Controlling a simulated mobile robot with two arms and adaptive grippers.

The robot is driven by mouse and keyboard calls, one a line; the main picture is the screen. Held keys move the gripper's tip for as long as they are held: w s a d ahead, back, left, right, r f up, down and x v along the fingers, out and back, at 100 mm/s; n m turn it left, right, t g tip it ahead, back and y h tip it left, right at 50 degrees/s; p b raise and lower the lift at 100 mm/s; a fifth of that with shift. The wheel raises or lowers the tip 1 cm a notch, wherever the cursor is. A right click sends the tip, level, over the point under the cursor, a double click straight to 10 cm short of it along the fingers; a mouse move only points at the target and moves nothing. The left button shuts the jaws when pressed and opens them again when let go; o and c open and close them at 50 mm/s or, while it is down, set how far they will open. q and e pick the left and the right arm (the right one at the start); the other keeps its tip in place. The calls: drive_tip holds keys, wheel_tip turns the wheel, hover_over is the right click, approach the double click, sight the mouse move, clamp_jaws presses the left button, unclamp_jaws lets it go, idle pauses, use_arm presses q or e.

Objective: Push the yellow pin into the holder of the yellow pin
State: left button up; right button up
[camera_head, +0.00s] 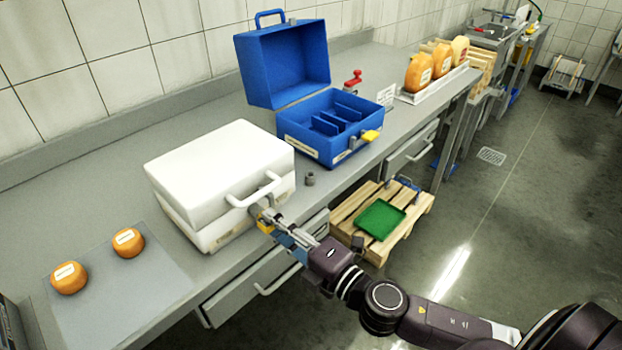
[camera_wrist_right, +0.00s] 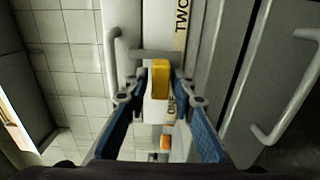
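The closed white case (camera_head: 218,165) stands on the counter. Its yellow pin (camera_wrist_right: 160,78) sits at the case's front face, in front of a grey holder bar (camera_wrist_right: 152,54); how deep it sits is hidden. The pin also shows, partly covered, in the head view (camera_head: 264,227). In the head view the right gripper (camera_head: 268,219) is at the case front, below the case handle (camera_head: 255,190). My left gripper is not in view.
An open blue case (camera_head: 283,70) with a yellow piece (camera_head: 371,136) stands behind. A small grey part (camera_head: 310,178) lies beside the white case. Two cheeses (camera_head: 69,278) lie on a mat (camera_head: 150,295) at left. Drawer handles (camera_head: 277,281) project below the counter.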

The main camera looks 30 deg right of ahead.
clamp_jaws()
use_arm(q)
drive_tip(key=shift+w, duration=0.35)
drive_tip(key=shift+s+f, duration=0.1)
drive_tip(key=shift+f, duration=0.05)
use_arm(e)
drive_tip(key=shift+s+f, duration=0.1)
drive_tip(key=shift+f, duration=0.1)
use_arm(q)
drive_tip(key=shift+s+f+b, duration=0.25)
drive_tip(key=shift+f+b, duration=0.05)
drive_tip(key=shift+b, duration=0.15)
use_arm(e)
drive_tip(key=shift+v, duration=0.8)
drive_tip(key=shift+d+r, duration=0.1)
drive_tip(key=shift+d, duration=0.05)
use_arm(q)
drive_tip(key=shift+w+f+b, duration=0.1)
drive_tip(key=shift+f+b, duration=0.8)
use_arm(e)
drive_tip(key=shift+v, duration=1.65)
drive_tip(key=shift+s, duration=0.15)
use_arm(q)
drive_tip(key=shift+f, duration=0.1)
